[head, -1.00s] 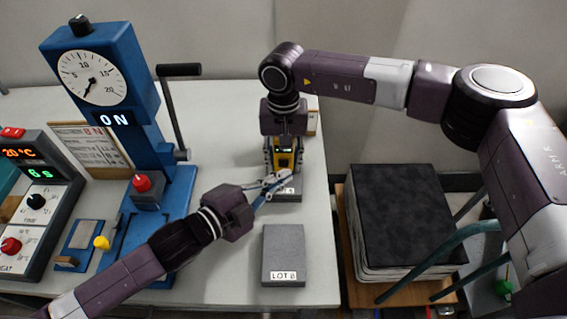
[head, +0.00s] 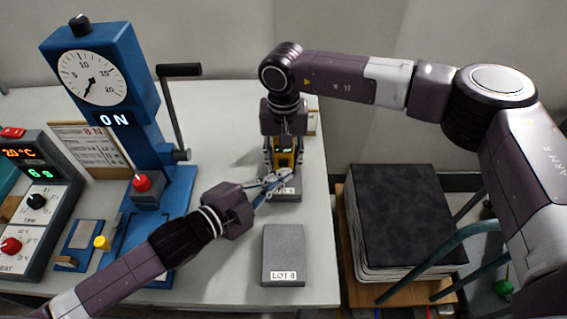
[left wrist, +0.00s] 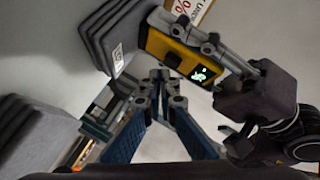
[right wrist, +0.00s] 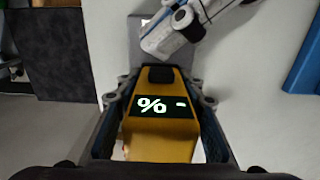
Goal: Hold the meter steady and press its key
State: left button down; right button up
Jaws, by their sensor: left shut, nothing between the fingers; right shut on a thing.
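The yellow meter (head: 287,159) stands on the far grey pack (head: 286,195), whose label is partly covered. My right gripper (right wrist: 160,95) is shut around the meter's sides from above. In the right wrist view the meter's dark screen shows "% -", with a black key (right wrist: 161,74) beyond it. My left gripper (head: 287,177) is shut and empty, its tips low beside the meter and over the pack. In the left wrist view its tips (left wrist: 160,76) lie just below the yellow body (left wrist: 172,45); I cannot tell whether they touch it.
A blue press (head: 134,125) with a dial and lever stands at left, beside a control box (head: 38,195). A black-topped stack (head: 405,215) lies right of the table. The table's right edge is close to the packs.

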pick_arm(q)
jog(key=shift+w, duration=0.25)
jog(key=shift+w, duration=0.55)
dwell(0.9)
jog(key=shift+s, duration=1)
jog(key=shift+s, duration=0.1)
jog(key=shift+s, duration=2.4)
pick_arm(e)
jog(key=o, duration=1.4)
